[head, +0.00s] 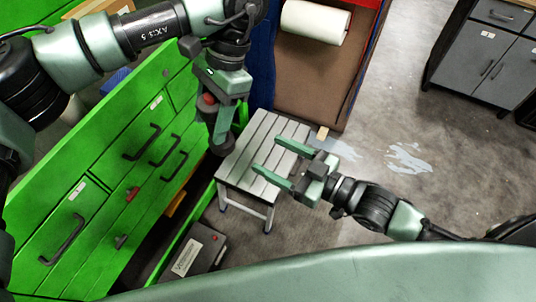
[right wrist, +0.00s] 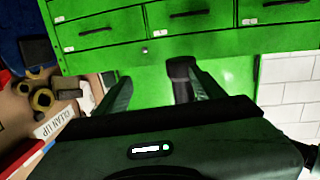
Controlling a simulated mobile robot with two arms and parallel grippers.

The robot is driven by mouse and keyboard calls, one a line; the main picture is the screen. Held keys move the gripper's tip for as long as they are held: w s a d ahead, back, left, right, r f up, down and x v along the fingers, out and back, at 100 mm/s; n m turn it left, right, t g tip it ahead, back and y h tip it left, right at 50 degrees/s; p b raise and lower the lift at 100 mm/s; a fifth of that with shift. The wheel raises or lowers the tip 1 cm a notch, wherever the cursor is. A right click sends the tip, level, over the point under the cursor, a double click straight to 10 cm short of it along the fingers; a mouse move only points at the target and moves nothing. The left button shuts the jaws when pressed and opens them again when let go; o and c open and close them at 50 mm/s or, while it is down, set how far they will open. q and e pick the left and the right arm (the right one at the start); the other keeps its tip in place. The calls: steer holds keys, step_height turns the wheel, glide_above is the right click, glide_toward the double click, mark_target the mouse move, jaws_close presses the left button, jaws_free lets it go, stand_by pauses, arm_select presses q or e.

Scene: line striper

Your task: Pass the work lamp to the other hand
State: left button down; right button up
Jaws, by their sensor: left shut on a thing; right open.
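The work lamp (head: 221,147) is a dark, slim thing with a rounded lower end, hanging roughly upright below my left gripper (head: 226,122). My left gripper is shut on it, and its fingers hide much of it. My right gripper (head: 266,154) is open and empty, its two green fingers pointing left at the lamp with a gap between. In the right wrist view, a dark cylinder (right wrist: 182,70) that looks like the lamp stands ahead, near the right-hand finger. It appears beyond the fingertips of my right gripper (right wrist: 160,88); contact cannot be told.
A grey slatted stool (head: 240,172) stands below the grippers. Green drawer cabinets (head: 100,190) with dark handles run along the left. A brown panel with a white paper roll (head: 315,21) is behind. Grey cabinets (head: 480,50) stand at the far right; the floor between is open.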

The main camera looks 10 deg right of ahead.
step_height(320, 180, up, 5)
steer(key=s+a+y, duration=0.2)
steer(key=a, duration=0.1)
steer(key=shift+n+g, duration=0.4)
steer(key=x, duration=1.1)
steer(key=shift+w+f, duration=0.1)
steer(key=shift+f, duration=0.1)
steer(key=c, duration=1.4)
arm_select(q)
steer(key=c, duration=0.6)
jaws_free()
arm_select(e)
steer(key=shift+r, duration=0.1)
jaws_close()
arm_select(q)
steer(key=shift+o, duration=0.2)
